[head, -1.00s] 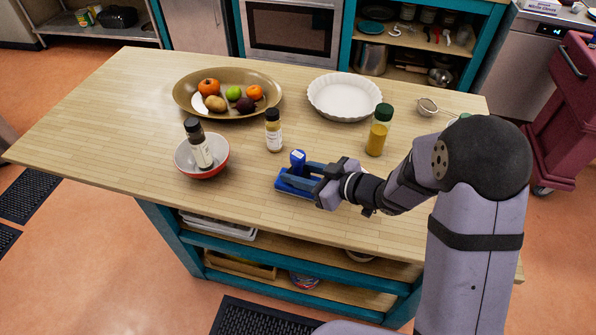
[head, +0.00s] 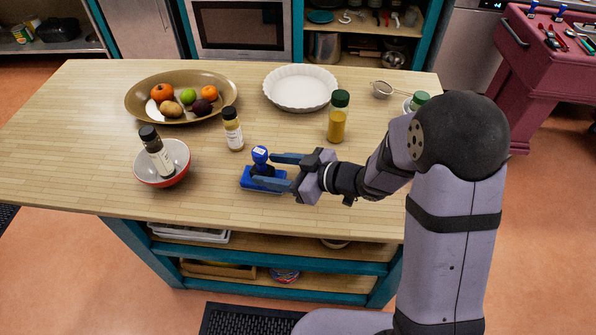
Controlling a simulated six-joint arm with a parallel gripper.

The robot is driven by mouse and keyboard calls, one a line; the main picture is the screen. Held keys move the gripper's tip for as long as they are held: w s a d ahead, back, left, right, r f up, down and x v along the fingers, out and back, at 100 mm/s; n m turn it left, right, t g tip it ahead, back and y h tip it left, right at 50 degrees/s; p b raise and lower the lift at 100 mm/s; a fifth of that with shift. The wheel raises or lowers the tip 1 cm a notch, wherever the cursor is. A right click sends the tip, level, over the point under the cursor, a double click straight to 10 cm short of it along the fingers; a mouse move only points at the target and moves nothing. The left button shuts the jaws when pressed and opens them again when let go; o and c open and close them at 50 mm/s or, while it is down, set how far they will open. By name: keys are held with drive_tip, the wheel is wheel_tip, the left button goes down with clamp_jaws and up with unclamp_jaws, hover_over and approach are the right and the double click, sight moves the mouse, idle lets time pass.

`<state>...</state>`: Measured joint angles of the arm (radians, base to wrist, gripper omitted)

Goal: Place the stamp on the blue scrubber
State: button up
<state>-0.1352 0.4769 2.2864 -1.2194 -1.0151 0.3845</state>
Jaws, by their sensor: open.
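The stamp (head: 261,156) has a blue knob top and a dark lower part. It stands upright on the blue scrubber (head: 250,186), a flat blue block on the wooden island top. My gripper (head: 272,171) reaches in from the right with its two fingers apart. One finger lies behind the stamp and the other in front of it, low over the scrubber. The front finger hides part of the scrubber and the stamp's base. I cannot tell whether the fingers touch the stamp.
A red-and-white bowl (head: 178,153) holding a dark-capped bottle (head: 159,155) stands left. A green-capped bottle (head: 337,120) stands near my arm. Behind are a fruit platter (head: 135,105) and a white dish (head: 300,92). The island's front left is clear.

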drive_tip(key=v, duration=0.8)
drive_tip(key=shift+d+r, duration=0.2)
drive_tip(key=shift+d, duration=0.1)
